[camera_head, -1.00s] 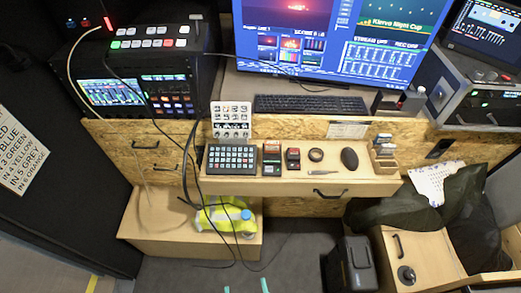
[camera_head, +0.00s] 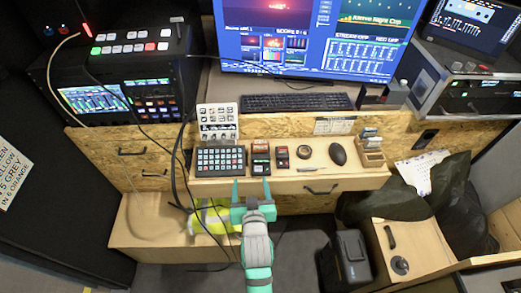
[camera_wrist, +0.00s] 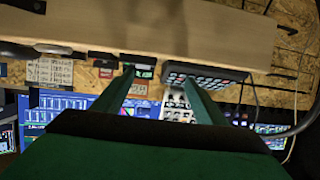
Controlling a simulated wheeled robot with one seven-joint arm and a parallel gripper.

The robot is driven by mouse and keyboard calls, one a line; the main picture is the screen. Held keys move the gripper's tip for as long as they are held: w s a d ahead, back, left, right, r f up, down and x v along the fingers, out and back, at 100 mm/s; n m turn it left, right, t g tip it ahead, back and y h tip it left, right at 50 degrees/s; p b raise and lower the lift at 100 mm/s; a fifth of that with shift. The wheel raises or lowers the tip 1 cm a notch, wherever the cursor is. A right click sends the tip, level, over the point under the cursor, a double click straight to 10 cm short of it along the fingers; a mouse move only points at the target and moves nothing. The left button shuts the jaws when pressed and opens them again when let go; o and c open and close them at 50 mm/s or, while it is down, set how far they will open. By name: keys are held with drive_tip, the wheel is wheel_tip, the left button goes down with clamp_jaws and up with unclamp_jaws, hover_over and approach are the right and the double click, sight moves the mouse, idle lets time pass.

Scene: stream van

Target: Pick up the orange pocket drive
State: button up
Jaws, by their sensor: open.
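A small dark device with an orange top part (camera_head: 261,146) lies on the wooden shelf, right of the button pad; it looks like the orange pocket drive, but it is too small to be sure. A dark piece with a green patch (camera_head: 260,165) sits at its near side. My gripper (camera_head: 251,186) is open and empty, in front of the shelf's front edge, with its fingers pointing at the shelf. In the wrist view, my gripper's fingers (camera_wrist: 157,78) are apart, and a dark green-lit device (camera_wrist: 142,73) shows by the left fingertip.
The button pad (camera_head: 220,159) is left of the device. A red-and-black box (camera_head: 282,157), a tape roll (camera_head: 304,152), a black mouse (camera_head: 338,154) and a wooden card holder (camera_head: 371,156) are right of it. Cables hang at left. A keyboard (camera_head: 296,103) sits behind.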

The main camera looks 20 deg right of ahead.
approach(260, 145)
drive_tip(key=w, duration=0.1)
drive_tip(key=w+f, duration=0.1)
drive_tip(key=w, duration=0.1)
drive_tip(key=shift+w+d+f+h, duration=0.2)
drive_tip(key=shift+w+h, duration=0.05)
drive_tip(key=shift+h, duration=0.05)
drive_tip(key=shift+w+d+g, duration=0.15)
drive_tip(key=shift+w+g, duration=0.15)
drive_tip(key=shift+w, duration=0.05)
drive_tip(key=shift+x, duration=5.2)
drive_tip(key=shift+s, duration=0.1)
drive_tip(key=c, duration=1.2)
